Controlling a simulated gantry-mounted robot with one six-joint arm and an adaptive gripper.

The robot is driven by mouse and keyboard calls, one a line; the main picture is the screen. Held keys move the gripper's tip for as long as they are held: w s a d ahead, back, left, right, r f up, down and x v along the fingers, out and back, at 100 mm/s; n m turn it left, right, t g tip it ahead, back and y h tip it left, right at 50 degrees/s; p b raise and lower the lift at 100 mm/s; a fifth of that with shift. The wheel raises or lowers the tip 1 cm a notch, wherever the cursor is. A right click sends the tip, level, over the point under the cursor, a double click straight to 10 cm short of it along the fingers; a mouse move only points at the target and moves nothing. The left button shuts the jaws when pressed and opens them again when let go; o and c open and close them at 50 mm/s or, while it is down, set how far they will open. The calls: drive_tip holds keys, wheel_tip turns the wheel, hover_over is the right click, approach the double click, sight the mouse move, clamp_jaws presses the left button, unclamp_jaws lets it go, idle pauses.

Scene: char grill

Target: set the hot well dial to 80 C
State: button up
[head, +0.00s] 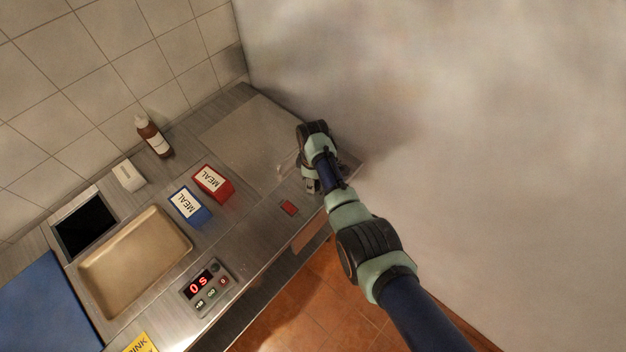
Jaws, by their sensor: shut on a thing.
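My gripper (311,185) is at the right end of the steel counter, low over its front right part, partly covered by my own wrist. It is shut on what appears to be the hot well dial. The dial and its markings are hidden behind the gripper and wrist, so I cannot read its setting. A shiny steel edge (352,166) shows just right of my wrist.
Left of the gripper are a small red piece (289,208), a red MEAL box (212,183) and a blue MEAL box (190,207). A timer (206,285) reads 0 s. A tan tray (133,262) and brown bottle (153,137) stand farther left. A pale wall closes the right.

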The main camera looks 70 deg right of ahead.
drive_tip(key=m, duration=2.3)
idle(0.5)
drive_tip(key=o, duration=1.2)
drive_tip(key=shift+c, duration=0.2)
